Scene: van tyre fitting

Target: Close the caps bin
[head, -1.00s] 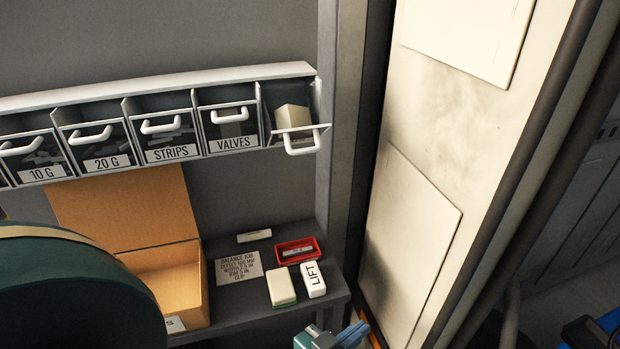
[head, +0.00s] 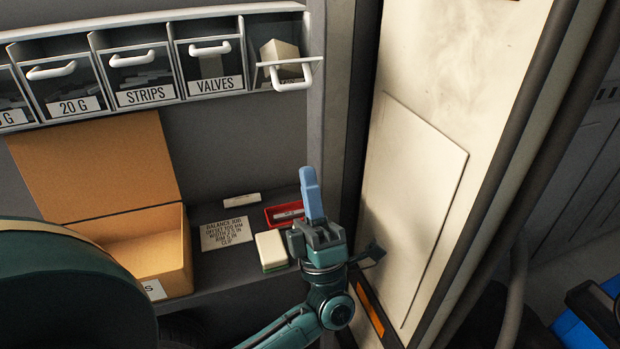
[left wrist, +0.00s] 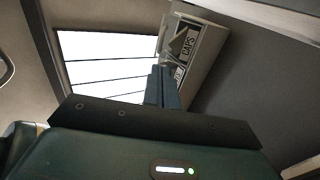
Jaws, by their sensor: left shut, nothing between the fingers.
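The caps bin (head: 280,62) is the rightmost of the row on the wall. Its front is tipped out, with the white handle (head: 285,76) hanging lower than the others, and a cream box (head: 279,50) shows inside. In the left wrist view the CAPS label (left wrist: 188,42) shows beyond my fingers. My left gripper (head: 309,174) is shut and empty, its blue fingers pointing up below the bin, apart from it in the head view. The fingers also show in the left wrist view (left wrist: 162,84). My right gripper is not in view.
The valves bin (head: 213,68) and strips bin (head: 136,76) beside it are shut. On the shelf below are an open cardboard box (head: 150,245), a red tray (head: 275,217), a cream block (head: 270,248) and a note card (head: 228,233). A pale door panel (head: 420,190) bounds the right.

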